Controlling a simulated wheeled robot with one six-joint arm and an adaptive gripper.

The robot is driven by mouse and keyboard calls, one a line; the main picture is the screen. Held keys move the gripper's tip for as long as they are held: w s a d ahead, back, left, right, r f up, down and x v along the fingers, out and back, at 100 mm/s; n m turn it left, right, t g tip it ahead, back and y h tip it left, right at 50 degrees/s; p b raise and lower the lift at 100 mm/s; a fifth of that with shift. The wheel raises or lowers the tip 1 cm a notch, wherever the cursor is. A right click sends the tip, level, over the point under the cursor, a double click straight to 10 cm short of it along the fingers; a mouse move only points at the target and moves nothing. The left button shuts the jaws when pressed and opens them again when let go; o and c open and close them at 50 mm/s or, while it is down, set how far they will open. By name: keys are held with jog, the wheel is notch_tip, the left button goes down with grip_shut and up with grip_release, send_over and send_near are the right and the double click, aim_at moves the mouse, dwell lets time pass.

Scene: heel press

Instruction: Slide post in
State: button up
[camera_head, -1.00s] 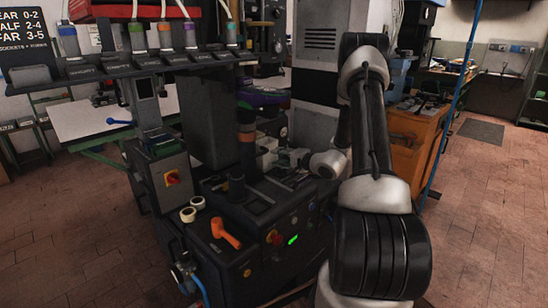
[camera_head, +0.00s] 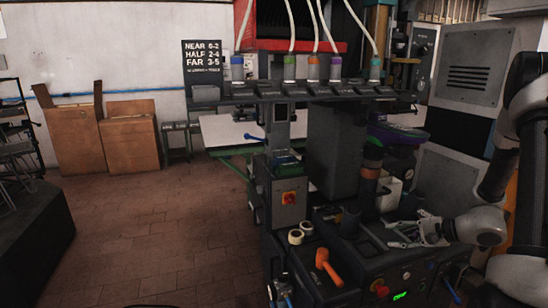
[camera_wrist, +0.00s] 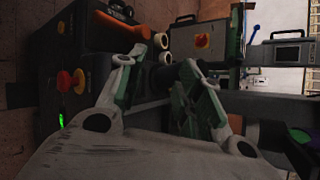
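A dark upright post with an orange-brown band (camera_head: 370,173) stands on the black press, below a purple shoe form (camera_head: 398,132). A short dark cylinder (camera_head: 350,217) stands on the press top to its left. It is unclear which of these the task calls the post. My gripper (camera_head: 398,236) is low over the press top, right of the short cylinder. In the wrist view my gripper's fingers (camera_wrist: 160,68) are spread apart, with nothing clearly held. A dark round part (camera_wrist: 158,77) shows between and beyond the fingertips; whether they touch it is unclear.
An orange handle (camera_head: 328,265) and two cream rolls (camera_head: 301,234) are on the press's near left. A control box with a red knob (camera_head: 289,198) stands behind them. A labelled rack (camera_head: 310,92) with tubes hangs above. Floor on the left (camera_head: 160,225) is clear.

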jog(key=s+a+r+n+g+h, duration=0.1)
jog(key=s+r+n+g+h, duration=0.2)
jog(key=s+r, duration=0.45)
jog(key=s+a+r+n+g+h, duration=0.1)
jog(key=s+r+n+g, duration=0.35)
jog(key=s, duration=0.65)
jog(key=s+r+n+t+h, duration=0.4)
jog(key=s+r, duration=0.4)
jog(key=r, duration=0.6)
jog(key=n+h, duration=0.1)
jog(key=n, duration=0.1)
jog(key=shift+a+r+n, duration=0.15)
jog(key=shift+a+n, duration=0.15)
jog(key=shift+n, duration=0.05)
